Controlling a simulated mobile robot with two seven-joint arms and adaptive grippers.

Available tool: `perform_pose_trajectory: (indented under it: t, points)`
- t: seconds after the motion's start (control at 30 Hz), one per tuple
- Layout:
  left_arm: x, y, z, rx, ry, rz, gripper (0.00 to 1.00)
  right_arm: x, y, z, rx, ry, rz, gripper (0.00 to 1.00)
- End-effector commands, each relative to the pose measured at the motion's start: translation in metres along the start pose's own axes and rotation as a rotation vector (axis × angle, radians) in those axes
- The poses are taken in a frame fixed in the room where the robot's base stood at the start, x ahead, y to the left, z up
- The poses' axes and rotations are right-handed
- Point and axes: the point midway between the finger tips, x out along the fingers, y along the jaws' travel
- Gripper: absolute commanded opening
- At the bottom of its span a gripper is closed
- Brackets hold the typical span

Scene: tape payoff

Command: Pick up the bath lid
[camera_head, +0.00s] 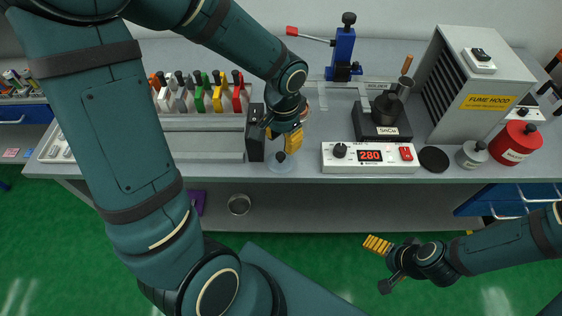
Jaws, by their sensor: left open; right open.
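A dark round cover, which looks like the bath lid (386,108), sits on the black solder bath (372,128) labelled SnCu. A dark stem with a wooden handle (407,65) rises behind it; I cannot tell if it is joined to the cover. My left gripper (283,138) is open, low over the bench and well left of the bath, close above a clear round dish with a black knob (280,157). My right gripper (380,262) is open and empty, in front of the bench and below the bath in the picture.
A white heater controller (369,158) reading 280 stands before the bath. Right of it are a flat black disc (433,159), a grey pot (471,154), a red container (515,143) and the fume hood (473,85). A blue press (343,52) stands behind.

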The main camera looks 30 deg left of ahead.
Motion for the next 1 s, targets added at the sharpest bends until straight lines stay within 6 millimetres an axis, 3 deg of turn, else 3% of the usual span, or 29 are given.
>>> perform_pose_trajectory:
  t: [0.23,0.5,0.87,0.97,1.0]
  points:
    - [0.018,0.000,0.002,0.000,0.000,0.000,0.36,0.006,0.002,-0.001,-0.001,0.003,0.000,0.92]
    - [0.055,0.002,0.009,0.001,0.000,0.001,0.36,0.020,0.007,-0.002,-0.002,0.010,0.000,0.92]
    - [0.061,0.002,0.008,0.000,0.002,0.000,0.39,0.021,0.008,-0.003,-0.002,0.012,0.000,0.92]
    - [0.061,0.002,0.008,0.000,0.002,0.000,0.04,0.021,0.008,-0.003,-0.002,0.012,0.000,0.92]
    - [0.061,0.002,0.008,0.000,0.002,0.000,0.00,0.021,0.008,-0.003,-0.002,0.012,0.000,0.92]
